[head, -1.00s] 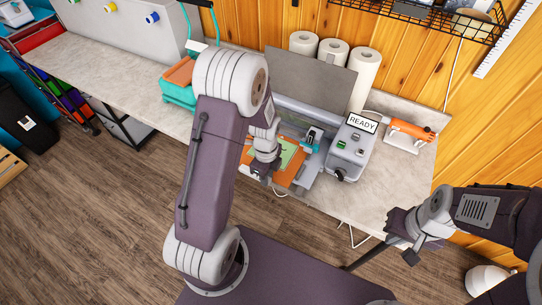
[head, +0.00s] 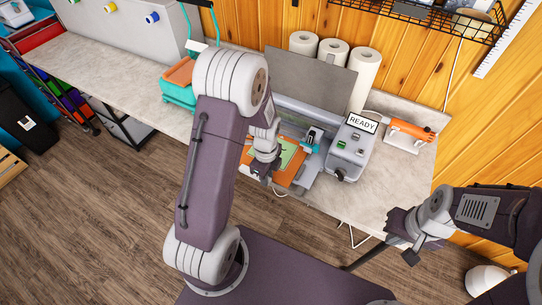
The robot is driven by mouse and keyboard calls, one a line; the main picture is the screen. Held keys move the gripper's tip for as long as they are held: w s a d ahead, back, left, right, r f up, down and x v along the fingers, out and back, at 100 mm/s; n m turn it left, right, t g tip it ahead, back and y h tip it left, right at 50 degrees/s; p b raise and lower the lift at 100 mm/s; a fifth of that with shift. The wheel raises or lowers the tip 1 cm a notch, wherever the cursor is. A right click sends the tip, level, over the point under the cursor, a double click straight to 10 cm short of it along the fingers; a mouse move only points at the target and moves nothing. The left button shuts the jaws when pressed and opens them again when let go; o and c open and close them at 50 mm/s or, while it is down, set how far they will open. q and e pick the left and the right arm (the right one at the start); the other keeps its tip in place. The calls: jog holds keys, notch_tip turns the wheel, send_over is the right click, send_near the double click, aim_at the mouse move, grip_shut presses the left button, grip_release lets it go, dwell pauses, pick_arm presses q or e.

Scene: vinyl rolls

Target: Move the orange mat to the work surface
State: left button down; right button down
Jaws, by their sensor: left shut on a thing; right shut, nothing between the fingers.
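The orange mat (head: 299,149) lies at the front of the grey machine, with a light green sheet (head: 287,155) on it. My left gripper (head: 263,172) is at the mat's left edge and is shut on it; the arm and wrist hide part of the mat and the exact contact. My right gripper (head: 404,246) is shut and empty, off the counter's front right edge. The pale counter (head: 400,185) is the work surface in view, running along the wooden wall.
A control box (head: 347,150) with a READY sign stands right of the mat. An orange tool (head: 411,130) sits on a white stand behind it. Several white paper rolls (head: 333,52) stand at the back. A teal and orange item (head: 180,82) is left of my arm. The counter's right front is clear.

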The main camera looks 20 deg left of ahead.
pick_arm(q)
jog(key=shift+r, duration=0.1)
notch_tip(320, 180, up, 6)
jog(key=p, duration=0.5)
jog(key=shift+w+f+p, duration=0.15)
jog(key=shift+f+p, duration=0.05)
jog(key=shift+p, duration=0.1)
jog(key=shift+w+r+p, duration=0.1)
jog(key=shift+r+p, duration=0.5)
jog(key=shift+p, duration=0.05)
jog(key=shift+d, duration=0.1)
jog(key=shift+s+f, duration=0.1)
jog(key=shift+s, duration=0.1)
